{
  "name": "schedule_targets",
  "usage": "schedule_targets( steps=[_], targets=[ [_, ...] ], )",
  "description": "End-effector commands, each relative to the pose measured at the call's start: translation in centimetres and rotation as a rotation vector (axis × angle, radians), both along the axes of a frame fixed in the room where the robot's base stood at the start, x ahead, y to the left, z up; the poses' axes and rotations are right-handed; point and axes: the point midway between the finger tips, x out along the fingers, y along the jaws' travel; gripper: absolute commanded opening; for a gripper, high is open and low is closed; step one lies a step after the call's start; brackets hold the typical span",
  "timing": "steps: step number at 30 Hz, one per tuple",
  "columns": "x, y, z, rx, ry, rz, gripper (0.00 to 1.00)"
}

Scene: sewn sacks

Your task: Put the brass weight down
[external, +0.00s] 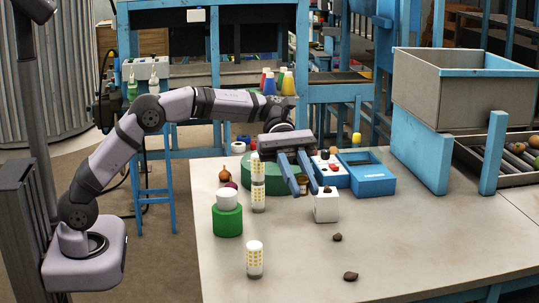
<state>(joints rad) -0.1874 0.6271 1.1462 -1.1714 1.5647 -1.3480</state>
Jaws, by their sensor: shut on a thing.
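My gripper (304,191) hangs over the table, its two long fingers pointing down and toward the camera. It is shut on a small brownish thing between the fingertips, the brass weight (303,186), which is mostly hidden by the fingers. Whether the weight touches anything below cannot be told. A white cube (326,208) stands just right of the fingertips. A green round thing (262,168) lies behind the fingers, partly covered.
Left stand patterned white cylinders (255,262) and a white piece on a green cylinder (227,222). Two brown lumps (350,276) lie in front; the front right is mostly clear.

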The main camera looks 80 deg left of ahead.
Motion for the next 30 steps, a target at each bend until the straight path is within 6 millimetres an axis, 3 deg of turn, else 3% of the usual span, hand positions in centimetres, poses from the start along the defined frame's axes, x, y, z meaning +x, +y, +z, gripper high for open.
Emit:
schedule_targets(
  steps=[8,11,20,26,30],
  targets=[
    [2.6,6.2,-0.5,0.007,0.005,0.175,0.0],
    [3.6,9.5,-0.6,0.01,0.005,0.266,0.0],
    [5.6,23.5,-0.7,0.016,0.006,0.621,0.0],
    [4.8,33.2,-0.7,0.017,0.008,0.857,0.0],
    [3.3,39.9,-0.7,0.016,0.01,1.018,0.0]
  ],
)
